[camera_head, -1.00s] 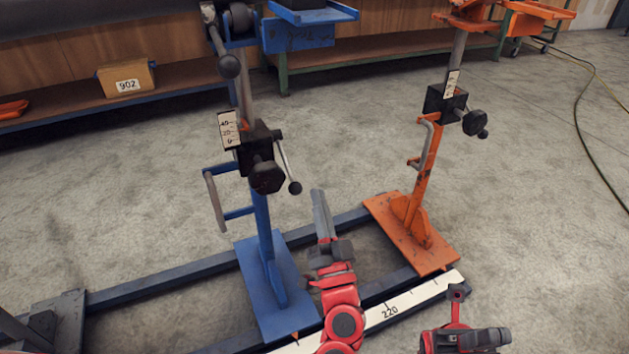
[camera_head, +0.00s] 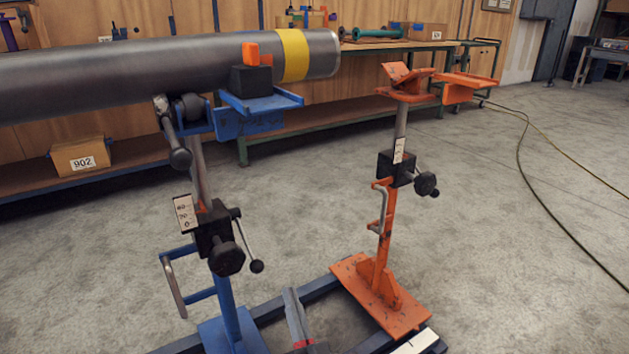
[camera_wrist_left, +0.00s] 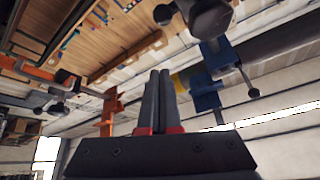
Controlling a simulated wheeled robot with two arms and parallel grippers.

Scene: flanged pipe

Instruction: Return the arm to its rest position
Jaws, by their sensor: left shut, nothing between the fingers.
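My left gripper (camera_head: 297,318) shows at the bottom middle of the head view, between the blue stand and the orange stand. Its fingers point up and are together, with nothing between them. In the left wrist view the two dark fingers (camera_wrist_left: 158,100) stand side by side, clear of everything. The blue stand (camera_head: 226,310) is left of the gripper and the orange stand (camera_head: 379,235) is right of it. A grey pipe (camera_head: 120,75) with a yellow band (camera_head: 292,55) lies on the blue stand's head. My right gripper is not in view.
A rail (camera_head: 320,290) runs along the floor under both stands. A bench with a box marked 902 (camera_head: 82,156) stands behind at left. A cable (camera_head: 522,150) lies on the floor at right. Open concrete floor (camera_head: 480,270) lies right of the orange stand.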

